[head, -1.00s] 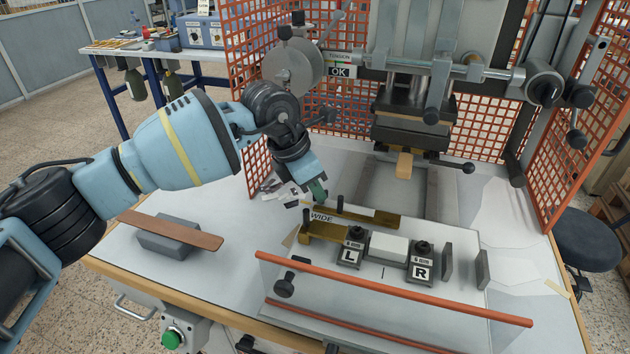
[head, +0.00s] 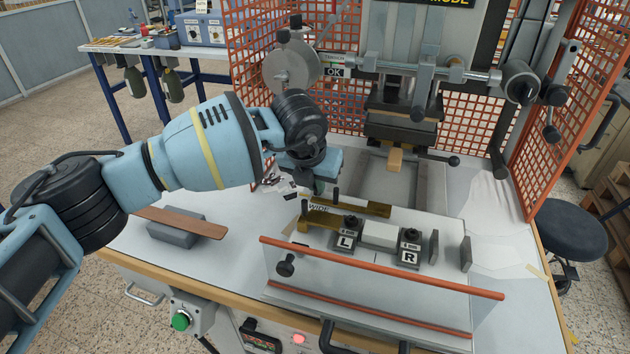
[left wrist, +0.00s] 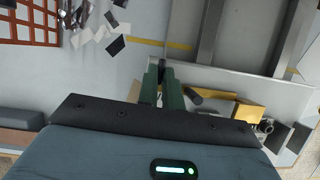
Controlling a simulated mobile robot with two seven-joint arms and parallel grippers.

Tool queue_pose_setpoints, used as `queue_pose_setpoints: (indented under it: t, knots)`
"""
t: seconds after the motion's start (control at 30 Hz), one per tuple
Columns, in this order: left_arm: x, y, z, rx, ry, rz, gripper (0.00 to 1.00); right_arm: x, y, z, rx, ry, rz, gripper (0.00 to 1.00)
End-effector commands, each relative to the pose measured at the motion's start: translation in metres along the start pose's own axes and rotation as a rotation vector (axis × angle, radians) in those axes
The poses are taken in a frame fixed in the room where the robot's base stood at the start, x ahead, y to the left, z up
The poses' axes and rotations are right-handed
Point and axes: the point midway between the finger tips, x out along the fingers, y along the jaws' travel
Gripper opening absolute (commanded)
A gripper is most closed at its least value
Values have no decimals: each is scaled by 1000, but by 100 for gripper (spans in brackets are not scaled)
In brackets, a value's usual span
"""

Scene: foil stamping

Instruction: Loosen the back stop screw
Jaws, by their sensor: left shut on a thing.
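A brass stop bar (head: 345,208) lies across the back of the jig, behind the blocks marked L (head: 346,240) and R (head: 410,256). Short dark posts stand on the brass parts, one near the bar (head: 335,197); I cannot tell which is the back stop screw. My left gripper (head: 318,187) reaches down at the bar's left end. In the left wrist view its green fingers (left wrist: 161,82) are shut on a small dark thing, mostly hidden between them. A dark post (left wrist: 195,97) and brass (left wrist: 250,113) show just right of the fingers. My right gripper is out of view.
The press head (head: 402,110) and its lever stand behind the jig. A clear guard with an orange rail (head: 380,268) runs along the front. A brown strip on a grey block (head: 172,238) sits at front left.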

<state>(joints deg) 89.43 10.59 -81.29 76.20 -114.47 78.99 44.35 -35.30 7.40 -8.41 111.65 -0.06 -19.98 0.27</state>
Motion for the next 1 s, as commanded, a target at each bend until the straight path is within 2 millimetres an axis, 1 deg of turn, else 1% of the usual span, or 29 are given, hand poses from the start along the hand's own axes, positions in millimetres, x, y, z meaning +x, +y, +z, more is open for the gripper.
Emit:
queue_pose_setpoints:
  t: [0.3,0.7,0.73,0.87,1.0]
  knots:
    - [-1,-1,0,-61,-1,26,0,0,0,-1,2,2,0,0]
    - [0,-1,0,-66,0,27,0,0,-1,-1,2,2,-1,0]
    - [0,-1,0,-66,0,27,11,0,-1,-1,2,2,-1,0]
    - [0,-1,0,-65,0,27,28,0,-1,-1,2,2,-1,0]
    - [0,-1,0,-64,0,27,29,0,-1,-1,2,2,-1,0]
